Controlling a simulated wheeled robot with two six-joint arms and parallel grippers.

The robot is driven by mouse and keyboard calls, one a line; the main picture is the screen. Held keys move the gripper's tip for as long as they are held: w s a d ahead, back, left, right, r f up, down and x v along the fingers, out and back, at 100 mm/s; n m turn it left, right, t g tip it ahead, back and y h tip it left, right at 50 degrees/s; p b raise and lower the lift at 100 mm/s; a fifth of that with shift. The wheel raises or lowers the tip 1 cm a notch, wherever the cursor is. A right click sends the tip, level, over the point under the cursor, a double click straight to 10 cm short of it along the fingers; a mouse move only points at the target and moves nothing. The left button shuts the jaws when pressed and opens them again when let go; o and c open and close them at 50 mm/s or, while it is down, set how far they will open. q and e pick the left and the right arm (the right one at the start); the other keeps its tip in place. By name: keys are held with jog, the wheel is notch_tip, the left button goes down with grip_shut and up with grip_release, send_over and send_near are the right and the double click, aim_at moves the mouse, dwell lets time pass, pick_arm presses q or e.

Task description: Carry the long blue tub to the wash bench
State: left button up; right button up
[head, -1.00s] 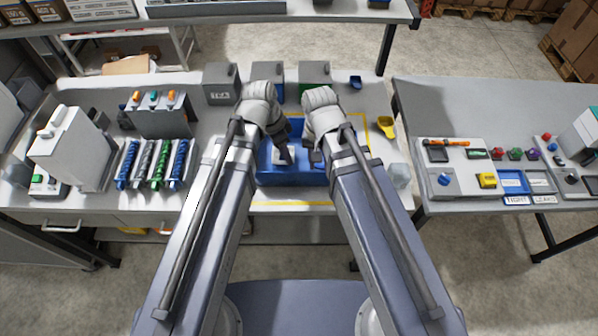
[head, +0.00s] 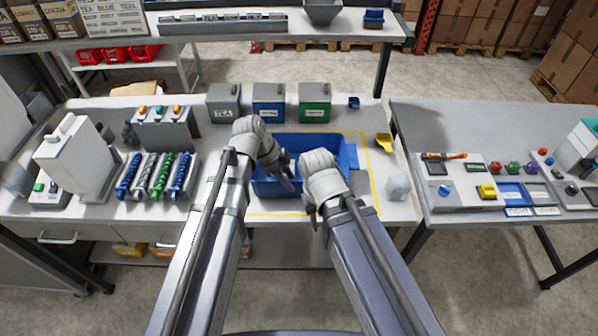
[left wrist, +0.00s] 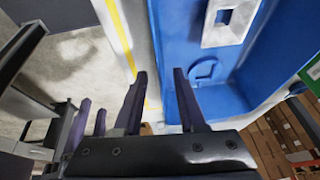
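The long blue tub (head: 308,143) stands on the bench inside a yellow outline, partly hidden behind my arms. My left gripper (head: 286,178) is over the tub's near part in the head view. In the left wrist view its two fingers (left wrist: 161,100) are apart, one overlapping the tub (left wrist: 215,95) near its wall; I cannot tell whether they touch it. My right gripper (head: 315,214) is at the tub's near side, mostly hidden by its own wrist. Its fingers (left wrist: 90,122) show apart and empty in the left wrist view. I cannot tell which surface is the wash bench.
Grey, blue and green bins (head: 314,103) stand behind the tub. A yellow scoop (head: 384,141) and a clear block (head: 398,187) are to its right. A dispenser rack (head: 157,175) is left. A second table (head: 440,125) stands right, across a gap, its back surface clear.

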aim_at(297, 194)
pick_arm(q)
jog(key=shift+b+x, duration=2.45)
jog(key=shift+x, duration=0.6)
jog(key=shift+r, duration=0.1)
grip_shut()
